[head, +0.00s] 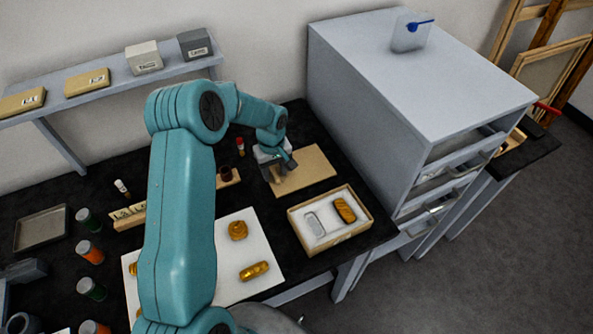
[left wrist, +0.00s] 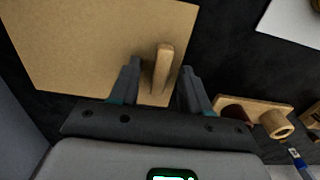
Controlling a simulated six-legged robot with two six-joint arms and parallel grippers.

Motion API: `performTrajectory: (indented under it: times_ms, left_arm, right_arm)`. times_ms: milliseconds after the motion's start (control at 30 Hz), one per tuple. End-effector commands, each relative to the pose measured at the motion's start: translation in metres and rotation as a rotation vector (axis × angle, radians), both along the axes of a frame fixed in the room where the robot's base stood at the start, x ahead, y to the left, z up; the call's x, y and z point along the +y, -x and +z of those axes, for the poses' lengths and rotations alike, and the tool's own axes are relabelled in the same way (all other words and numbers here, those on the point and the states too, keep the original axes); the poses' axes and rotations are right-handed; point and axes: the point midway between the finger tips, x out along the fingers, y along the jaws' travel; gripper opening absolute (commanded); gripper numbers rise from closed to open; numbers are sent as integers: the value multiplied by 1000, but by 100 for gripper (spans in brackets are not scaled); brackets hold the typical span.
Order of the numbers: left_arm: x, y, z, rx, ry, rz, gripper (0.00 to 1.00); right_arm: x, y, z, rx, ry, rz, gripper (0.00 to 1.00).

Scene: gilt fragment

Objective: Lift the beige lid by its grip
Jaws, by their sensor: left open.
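The beige lid (head: 312,172) is a flat tan board lying on the black table, left of the grey cabinet. It fills much of the upper left of the left wrist view (left wrist: 95,45). Its grip (left wrist: 163,62) is a pale wooden bar standing up near the lid's edge. My left gripper (head: 281,172) is over the lid's left part in the head view. In the left wrist view my left gripper (left wrist: 160,72) is open, with one finger on each side of the grip. Whether either finger touches the grip I cannot tell. My right gripper is not in view.
An open beige box (head: 330,232) with a grey piece and a gilt piece stands in front of the lid. The grey cabinet (head: 420,75) rises close behind and right. A small wooden holder (left wrist: 255,108) sits beside the lid. Gilt fragments lie on a white sheet (head: 262,240).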

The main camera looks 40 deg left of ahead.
Motion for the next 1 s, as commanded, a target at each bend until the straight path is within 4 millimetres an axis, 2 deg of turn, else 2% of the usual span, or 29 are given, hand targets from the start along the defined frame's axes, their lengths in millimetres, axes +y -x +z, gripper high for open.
performTrajectory:
  times_ms: [33,167,200,500,667,767,933,1000]
  left_arm:
    - [0,0,1,0,0,0,47]
    - [0,0,1,0,0,0,4]
    - [0,0,1,0,1,0,0]
    - [0,0,1,0,0,0,0]
    - [1,0,12,0,0,0,0]
    - [2,0,27,-2,0,0,0]
    - [4,1,66,-3,-2,-5,0]
    - [5,2,80,-6,-3,-5,0]
  right_arm:
    - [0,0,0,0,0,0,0]
    - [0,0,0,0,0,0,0]
    - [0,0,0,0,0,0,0]
    - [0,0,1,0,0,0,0]
    - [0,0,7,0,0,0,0]
    - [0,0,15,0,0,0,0]
    - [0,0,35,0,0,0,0]
    - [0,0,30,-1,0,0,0]
